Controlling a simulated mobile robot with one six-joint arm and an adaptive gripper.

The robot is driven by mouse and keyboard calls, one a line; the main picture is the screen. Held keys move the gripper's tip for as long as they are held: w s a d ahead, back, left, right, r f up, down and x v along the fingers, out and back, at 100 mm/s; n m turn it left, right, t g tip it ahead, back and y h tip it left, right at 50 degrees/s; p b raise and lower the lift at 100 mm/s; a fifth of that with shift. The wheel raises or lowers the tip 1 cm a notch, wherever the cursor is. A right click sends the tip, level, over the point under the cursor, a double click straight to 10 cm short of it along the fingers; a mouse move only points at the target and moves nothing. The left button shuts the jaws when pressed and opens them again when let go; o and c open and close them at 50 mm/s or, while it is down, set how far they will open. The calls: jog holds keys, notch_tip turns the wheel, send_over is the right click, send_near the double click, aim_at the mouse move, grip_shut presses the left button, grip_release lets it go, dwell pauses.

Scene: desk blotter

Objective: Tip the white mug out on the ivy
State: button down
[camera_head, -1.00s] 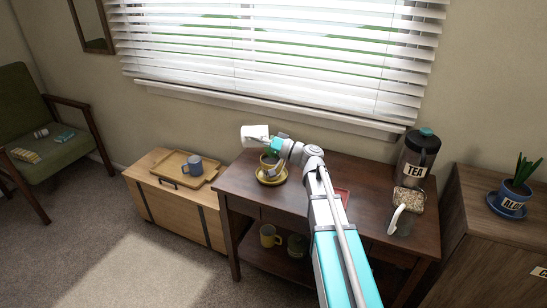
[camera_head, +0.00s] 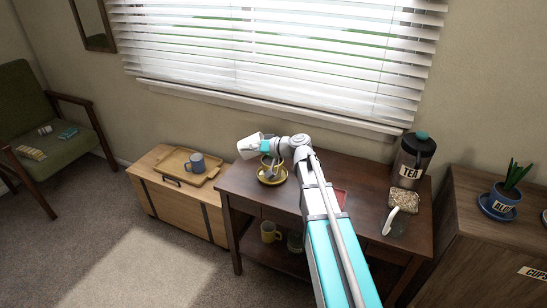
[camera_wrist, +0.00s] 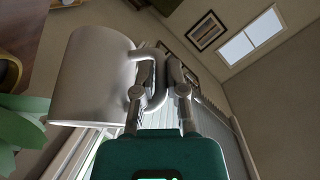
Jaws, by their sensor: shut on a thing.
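The white mug (camera_head: 250,146) is held tilted at the left end of my arm, above the desk's left part. In the wrist view the mug (camera_wrist: 88,80) fills the left, and my gripper (camera_wrist: 160,75) is shut on its handle. The mug's inside and any contents are hidden. A yellow pot on a yellow saucer (camera_head: 271,180) stands below and slightly right of the mug, partly behind my gripper (camera_head: 268,147). Its plant is mostly hidden in the head view. Large green leaves (camera_wrist: 20,125), apparently the ivy, show close to the mug at the lower left of the wrist view.
On the dark desk (camera_head: 240,183) stand a TEA canister (camera_head: 411,160), a tray of pale grains (camera_head: 404,200) and a white-handled scoop (camera_head: 392,218). An aloe pot (camera_head: 503,200) is at right. A blue-grey mug (camera_head: 196,163) sits on a wooden tray at left.

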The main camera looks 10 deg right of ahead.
jog(key=shift+w+a+f+g+h+p, duration=0.25)
jog(key=shift+a+f+g+h, duration=0.5)
jog(key=shift+f+h, duration=0.95)
jog(key=shift+w+a+f+g+h+p, duration=0.15)
jog(key=shift+a+f+g+h+p, duration=0.25)
jog(key=shift+a+f+h, duration=0.95)
jog(key=shift+w+a+f+g+h+p, duration=0.25)
jog(key=shift+a+f+g+h, duration=0.35)
jog(key=shift+f+h, duration=1.4)
jog(key=shift+w+a+f+h, duration=0.1)
jog(key=shift+a+f+h, duration=0.3)
jog(key=shift+h, duration=0.45)
